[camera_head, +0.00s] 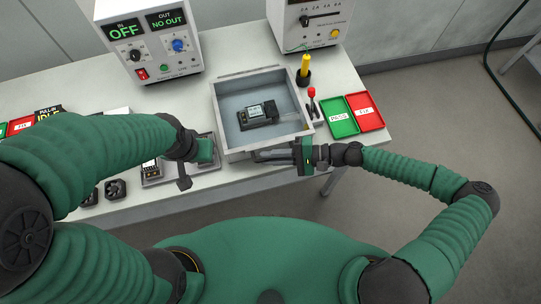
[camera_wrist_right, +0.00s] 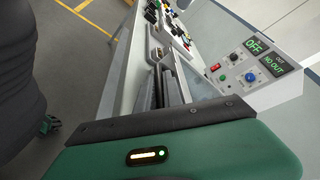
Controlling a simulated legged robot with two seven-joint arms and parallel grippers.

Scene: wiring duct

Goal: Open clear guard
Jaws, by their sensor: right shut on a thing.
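The clear guard (camera_head: 232,98) appears to lie flat over a grey open-topped box (camera_head: 240,149), with a hinge strip along the back edge; its clear sheet is hard to make out. A dark device with a small display (camera_head: 258,113) sits inside. A grey bar handle (camera_head: 272,155) runs along the box's front. My right gripper (camera_head: 298,156) is shut on this handle near its right end; the fingertips are mostly hidden. In the right wrist view the handle (camera_wrist_right: 158,92) runs away from the gripper. My left gripper (camera_head: 190,165) hangs left of the box; its jaws are unclear.
A power supply reading OFF and NO OUT (camera_head: 158,45) and another instrument (camera_head: 310,20) stand behind. A yellow-handled tool (camera_head: 304,68) and a red-tipped tool (camera_head: 312,100) stand right of the box. Green and red trays (camera_head: 340,117) lie at the right edge. A fixture plate (camera_head: 205,166) lies below my left gripper.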

